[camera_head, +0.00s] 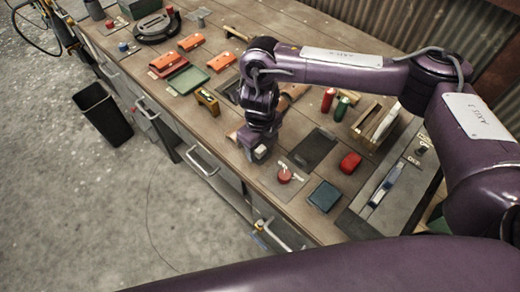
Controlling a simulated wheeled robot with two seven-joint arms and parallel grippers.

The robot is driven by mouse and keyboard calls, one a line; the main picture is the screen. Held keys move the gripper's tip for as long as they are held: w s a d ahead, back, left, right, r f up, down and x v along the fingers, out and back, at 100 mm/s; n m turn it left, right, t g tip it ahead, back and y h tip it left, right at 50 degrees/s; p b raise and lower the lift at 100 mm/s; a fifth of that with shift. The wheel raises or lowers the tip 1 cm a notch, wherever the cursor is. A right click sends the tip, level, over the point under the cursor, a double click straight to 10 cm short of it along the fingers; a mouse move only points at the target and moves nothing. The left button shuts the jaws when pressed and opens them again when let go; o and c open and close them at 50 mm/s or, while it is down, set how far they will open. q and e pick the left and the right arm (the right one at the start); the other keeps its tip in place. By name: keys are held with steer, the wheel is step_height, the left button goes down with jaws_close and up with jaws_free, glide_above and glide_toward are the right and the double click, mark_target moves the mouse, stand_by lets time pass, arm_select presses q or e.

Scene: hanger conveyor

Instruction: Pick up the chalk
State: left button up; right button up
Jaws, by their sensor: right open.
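I cannot pick out the chalk for certain. A white piece (386,121) stands in a small wooden box on the right part of the workbench, but I cannot tell what it is. My right gripper (257,152) points down low over the middle of the bench, left of the dark flat plate and behind a red round button. Its jaws are open, though the fingers are small and dark here. I see nothing held in it. The arm hides part of the bench behind it. My left gripper is out of view.
The workbench (240,163) is crowded. Near the gripper are the red button (284,175), dark plate (315,150), teal box (324,196), red object (350,163) and yellow tool (207,101). Red (328,100) and green (341,108) cylinders stand farther right. A black bin (103,114) stands on the floor.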

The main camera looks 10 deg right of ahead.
steer(key=c, duration=1)
steer(key=shift+r, duration=0.1)
